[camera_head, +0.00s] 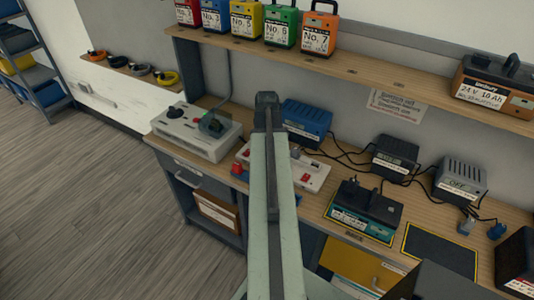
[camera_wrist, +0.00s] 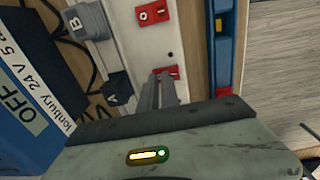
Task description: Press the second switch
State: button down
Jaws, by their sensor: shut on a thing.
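A white switch strip (camera_head: 316,172) lies on the bench in the head view, its middle hidden by my arm. It also shows in the wrist view (camera_wrist: 143,48). One red rocker switch (camera_wrist: 152,14) is beside a socket marked B (camera_wrist: 78,22). Another red switch (camera_wrist: 173,71) is beside a black plug marked A (camera_wrist: 115,92). My gripper (camera_wrist: 163,74) has its fingers together at this lower switch and partly covers it. The contact itself is hidden. In the head view, one red switch (camera_head: 306,178) shows right of my arm; the fingertips cannot be made out there.
A blue charger (camera_head: 306,122) reading OFF in the wrist view stands behind the strip. A grey-white device (camera_head: 195,132) is to the left. A battery on a charger (camera_head: 364,208) and black cables are to the right. A shelf (camera_head: 350,72) with batteries overhangs the bench.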

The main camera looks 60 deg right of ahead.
jog(key=shift+s+a+f, duration=0.15)
jog(key=shift+s+f, duration=0.2)
jog(key=shift+s, duration=0.2)
jog(key=shift+s+a, duration=0.2)
jog(key=shift+a, duration=0.4)
jog(key=shift+r, duration=0.1)
jog(key=shift+w+r+p, duration=0.15)
jog(key=shift+r+p, duration=0.05)
jog(key=shift+p, duration=0.25)
notch_tip(320, 180, up, 14)
jog(key=w+d+p, duration=0.1)
jog(key=p, duration=1.3)
